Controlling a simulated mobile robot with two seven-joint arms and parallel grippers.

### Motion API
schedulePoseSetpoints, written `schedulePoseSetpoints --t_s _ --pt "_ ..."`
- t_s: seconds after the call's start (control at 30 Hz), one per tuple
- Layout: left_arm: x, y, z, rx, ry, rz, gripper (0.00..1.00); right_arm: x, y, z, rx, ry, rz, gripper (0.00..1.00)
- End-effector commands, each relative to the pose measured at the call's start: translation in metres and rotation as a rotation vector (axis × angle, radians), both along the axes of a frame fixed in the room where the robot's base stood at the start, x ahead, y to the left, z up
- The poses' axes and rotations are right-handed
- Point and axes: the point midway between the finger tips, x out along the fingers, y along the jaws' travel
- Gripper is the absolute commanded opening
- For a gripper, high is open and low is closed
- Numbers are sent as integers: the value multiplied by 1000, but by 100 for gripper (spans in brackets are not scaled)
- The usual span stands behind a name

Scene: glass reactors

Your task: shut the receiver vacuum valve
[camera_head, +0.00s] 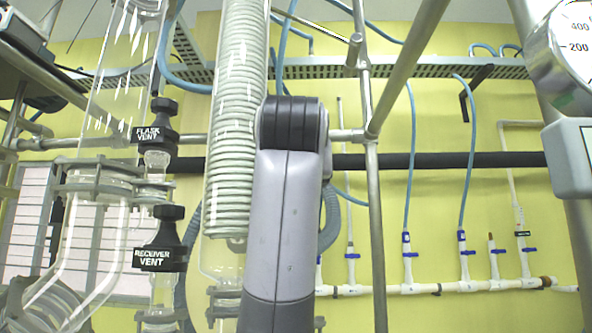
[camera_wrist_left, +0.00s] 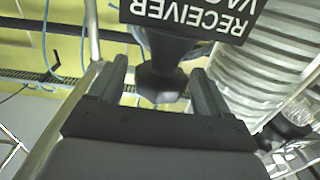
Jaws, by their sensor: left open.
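The receiver vacuum valve shows upside down in the left wrist view, as a black tapered knob (camera_wrist_left: 162,84) below a black plate with white letters reading "RECEIVER VAC…" (camera_wrist_left: 190,14), cut off by the top edge. My left gripper (camera_wrist_left: 159,70) is open, with one finger on each side of the knob. A gap shows between the knob and each finger. In the head view my grey arm fills the middle, and neither this valve nor the left gripper's fingers can be seen. My right gripper is in no view.
Black valves marked "FLASK VENT" (camera_head: 157,130) and "RECEIVER VENT" (camera_head: 160,240) stand left of my arm. A glass coil condenser (camera_head: 236,110) is close beside it. Metal rods (camera_head: 375,220) cross to the right. A gauge (camera_head: 565,60) is at the upper right.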

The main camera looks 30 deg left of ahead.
Motion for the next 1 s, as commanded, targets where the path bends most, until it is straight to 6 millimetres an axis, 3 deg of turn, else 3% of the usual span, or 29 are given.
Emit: schedulePoseSetpoints --t_s 0.27,0.43,0.77,1.0 --pt "2 1 0 0 -1 0 78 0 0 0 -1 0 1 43" --pt "2 1 0 0 0 0 27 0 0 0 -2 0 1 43" --pt "2 1 -1 0 0 -38 27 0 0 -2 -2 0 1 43" --pt "2 1 -2 -2 -1 -173 27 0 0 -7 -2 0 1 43"
